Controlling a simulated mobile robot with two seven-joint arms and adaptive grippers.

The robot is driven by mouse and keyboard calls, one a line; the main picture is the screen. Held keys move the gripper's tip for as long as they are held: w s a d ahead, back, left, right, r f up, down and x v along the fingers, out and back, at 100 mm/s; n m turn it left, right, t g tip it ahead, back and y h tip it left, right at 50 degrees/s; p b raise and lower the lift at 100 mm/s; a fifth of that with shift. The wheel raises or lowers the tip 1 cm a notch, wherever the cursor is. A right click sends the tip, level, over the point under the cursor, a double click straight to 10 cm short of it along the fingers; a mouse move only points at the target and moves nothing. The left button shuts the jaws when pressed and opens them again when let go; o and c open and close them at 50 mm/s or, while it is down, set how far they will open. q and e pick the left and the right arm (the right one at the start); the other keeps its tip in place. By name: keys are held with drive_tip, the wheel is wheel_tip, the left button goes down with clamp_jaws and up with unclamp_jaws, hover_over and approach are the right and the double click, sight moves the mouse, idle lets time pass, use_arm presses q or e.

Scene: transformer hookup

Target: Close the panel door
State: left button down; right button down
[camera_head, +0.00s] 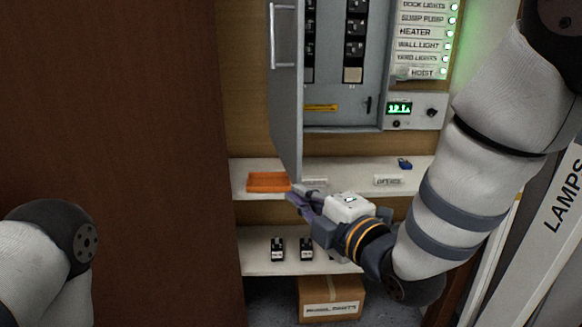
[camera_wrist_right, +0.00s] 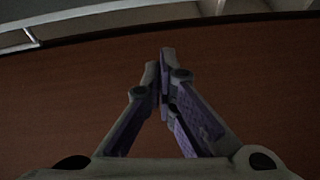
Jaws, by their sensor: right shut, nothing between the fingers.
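The grey panel door (camera_head: 286,85) stands open in the head view, swung out toward me and seen nearly edge-on, with a bar handle on its left face. The grey electrical panel (camera_head: 345,60) behind it shows black breakers and a yellow label. My right gripper (camera_head: 292,196) is shut and empty, with its fingertips just below the door's lower corner; I cannot tell whether they touch it. In the right wrist view its fingers (camera_wrist_right: 165,60) meet before a brown surface. My left arm shows at the lower left, but its gripper is out of view.
An orange block (camera_head: 268,182) and a small blue item (camera_head: 404,163) lie on the upper shelf (camera_head: 345,167). Two black parts (camera_head: 291,249) sit on the lower shelf, above a cardboard box (camera_head: 331,298). A brown wooden panel (camera_head: 120,120) fills the left. Lit labels (camera_head: 422,45) stand right of the panel.

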drive_tip(key=w+a+r+n+y, duration=0.1)
drive_tip(key=w+a+r, duration=0.1)
drive_tip(key=w, duration=0.7)
drive_tip(key=shift+w+r+n, duration=0.3)
drive_tip(key=shift+w+r, duration=0.1)
